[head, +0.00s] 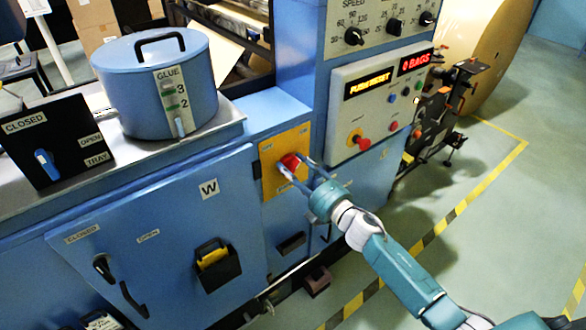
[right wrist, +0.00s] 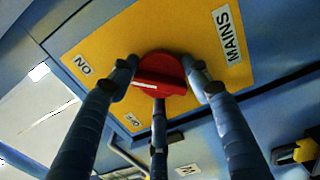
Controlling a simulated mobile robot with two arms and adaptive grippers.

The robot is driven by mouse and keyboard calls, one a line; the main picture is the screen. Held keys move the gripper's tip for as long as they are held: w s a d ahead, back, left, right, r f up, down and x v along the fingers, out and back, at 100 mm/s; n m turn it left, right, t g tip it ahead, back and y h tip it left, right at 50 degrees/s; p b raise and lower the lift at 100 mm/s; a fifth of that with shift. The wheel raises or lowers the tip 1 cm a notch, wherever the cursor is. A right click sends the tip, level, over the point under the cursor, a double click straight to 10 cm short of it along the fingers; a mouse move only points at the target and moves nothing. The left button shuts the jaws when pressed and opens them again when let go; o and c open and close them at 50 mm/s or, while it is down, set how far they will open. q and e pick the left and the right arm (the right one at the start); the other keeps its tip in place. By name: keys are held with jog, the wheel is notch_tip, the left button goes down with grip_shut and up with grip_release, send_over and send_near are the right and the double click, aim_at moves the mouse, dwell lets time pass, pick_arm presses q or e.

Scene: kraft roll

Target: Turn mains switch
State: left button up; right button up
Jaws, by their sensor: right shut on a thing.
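The mains switch is a red round knob (head: 290,162) on a yellow plate (head: 268,153) on the front of the blue machine. In the right wrist view the red knob (right wrist: 158,70) sits between my fingers, with a white mark on its raised bar. The mark lies on the side of the ON label (right wrist: 83,67); the OFF label (right wrist: 133,120) is lower, and the MAINS label (right wrist: 228,35) is at the upper right. My right gripper (head: 296,170) is shut on the knob, with fingers on both sides. My left gripper is not in view.
A control panel (head: 379,98) with another red knob (head: 362,143) juts out right of the plate. A blue glue pot (head: 150,90) and a black switch box (head: 55,140) stand on the ledge at left.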

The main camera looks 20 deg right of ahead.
jog(key=shift+w+d+r, duration=0.2)
jog(key=shift+d+r, duration=0.1)
jog(key=shift+d, duration=0.15)
jog(key=o, duration=1.2)
jog(key=shift+c, duration=0.2)
jog(key=shift+d+f, duration=0.15)
jog(key=shift+f, duration=0.1)
jog(key=shift+s, duration=0.15)
jog(key=v, duration=1.1)
jog(key=shift+s, duration=0.35)
jog(key=shift+d, duration=0.1)
